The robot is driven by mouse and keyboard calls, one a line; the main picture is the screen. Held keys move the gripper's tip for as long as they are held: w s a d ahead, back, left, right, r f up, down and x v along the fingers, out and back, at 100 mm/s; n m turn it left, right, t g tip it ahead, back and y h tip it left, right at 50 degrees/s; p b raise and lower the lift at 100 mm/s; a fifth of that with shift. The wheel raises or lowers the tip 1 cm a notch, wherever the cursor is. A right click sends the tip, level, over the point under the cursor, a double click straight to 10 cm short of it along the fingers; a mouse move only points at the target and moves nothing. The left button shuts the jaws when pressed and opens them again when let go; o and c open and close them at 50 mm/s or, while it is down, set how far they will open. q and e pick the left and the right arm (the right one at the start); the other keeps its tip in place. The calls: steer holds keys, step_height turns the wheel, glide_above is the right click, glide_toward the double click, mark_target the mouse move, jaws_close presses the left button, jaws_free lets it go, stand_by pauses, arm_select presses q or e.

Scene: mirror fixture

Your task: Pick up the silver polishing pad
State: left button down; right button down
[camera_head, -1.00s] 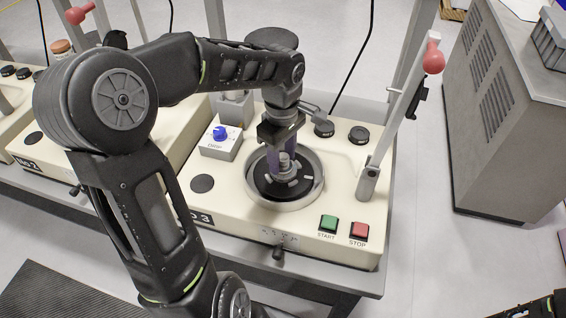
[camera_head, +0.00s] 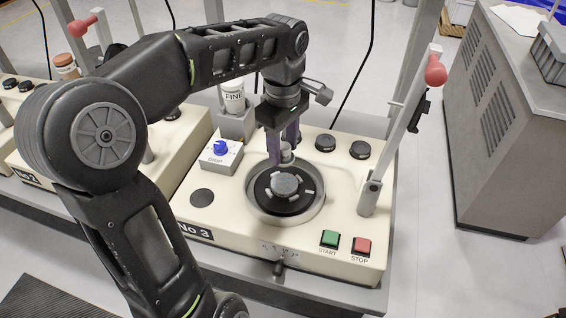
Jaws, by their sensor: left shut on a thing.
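My left gripper (camera_head: 285,150) reaches over the No 3 machine (camera_head: 340,190) from the left. Its two purple-grey fingers are shut on a small silver piece (camera_head: 287,153), which looks like the silver polishing pad; the fingers hide part of it. The piece is held above the far side of the round well. In the well (camera_head: 318,205) lies a dark turntable (camera_head: 300,204) with a grey disc (camera_head: 284,185) at its middle and small light blocks around it.
A post with a red knob (camera_head: 435,74) stands at the machine's right. A dispenser box with a blue knob (camera_head: 221,148) and a FINE bottle (camera_head: 233,97) are at its left. START (camera_head: 329,238) and STOP (camera_head: 361,245) buttons are in front. A grey cabinet (camera_head: 500,120) stands at right.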

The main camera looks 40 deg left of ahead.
arm_select(q)
steer(key=shift+r, duration=1.05)
